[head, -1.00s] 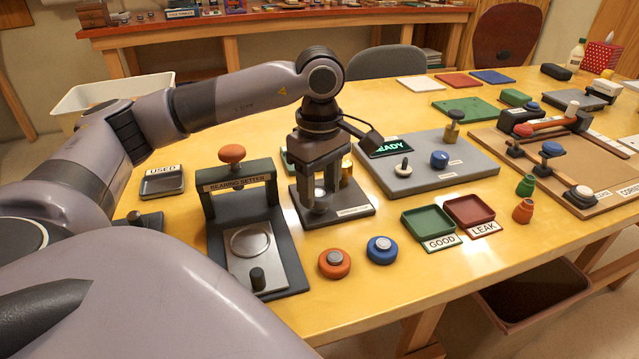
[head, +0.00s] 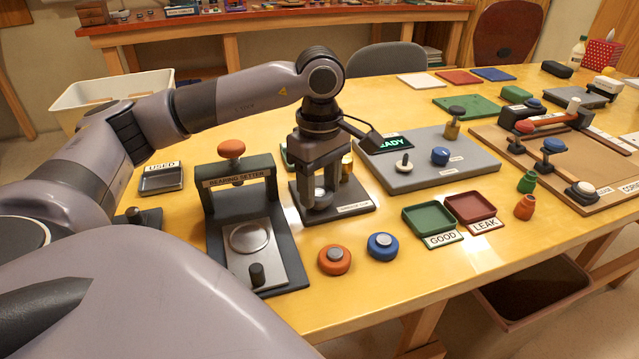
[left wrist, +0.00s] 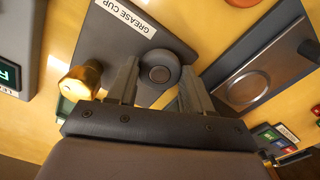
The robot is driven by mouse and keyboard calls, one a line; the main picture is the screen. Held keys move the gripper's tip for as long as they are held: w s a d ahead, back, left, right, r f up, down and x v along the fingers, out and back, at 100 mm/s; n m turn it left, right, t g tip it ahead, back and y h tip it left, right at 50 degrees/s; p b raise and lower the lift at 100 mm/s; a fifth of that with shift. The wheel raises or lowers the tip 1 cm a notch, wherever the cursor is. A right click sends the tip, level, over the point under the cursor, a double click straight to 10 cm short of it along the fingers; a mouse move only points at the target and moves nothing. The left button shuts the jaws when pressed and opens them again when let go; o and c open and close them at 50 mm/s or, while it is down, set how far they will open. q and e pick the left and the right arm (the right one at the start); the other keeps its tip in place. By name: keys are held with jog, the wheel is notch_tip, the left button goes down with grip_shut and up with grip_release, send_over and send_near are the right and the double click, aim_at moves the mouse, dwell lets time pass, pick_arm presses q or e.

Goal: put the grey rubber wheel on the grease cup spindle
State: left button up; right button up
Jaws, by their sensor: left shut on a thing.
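The grey rubber wheel (left wrist: 158,68), a dark round disc with a paler hub, sits between the fingers of my left gripper (left wrist: 156,88) in the left wrist view. The gripper is shut on it. The grease cup plate (left wrist: 108,42) lies below, with its label at the edge. In the head view my left gripper (head: 322,205) points down over the grease cup plate (head: 352,212). The wheel is mostly hidden there by the fingers. I cannot tell whether the wheel is around the spindle. My right gripper is not in view.
A brass cup (left wrist: 82,80) stands beside the gripper. The bearing setter (head: 238,180) is close on the left. An orange wheel (head: 334,260) and a blue wheel (head: 382,246) lie in front. The green tray (head: 428,218) and red tray (head: 470,207) are to the right.

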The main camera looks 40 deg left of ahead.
pick_arm(q)
jog(key=shift+f, duration=0.25)
dwell(0.6)
jog(key=o, duration=1.5)
jog(key=shift+r+p, duration=0.9)
jog(key=shift+r, duration=0.5)
jog(key=shift+r+p, duration=1.55)
jog(key=shift+r, duration=0.5)
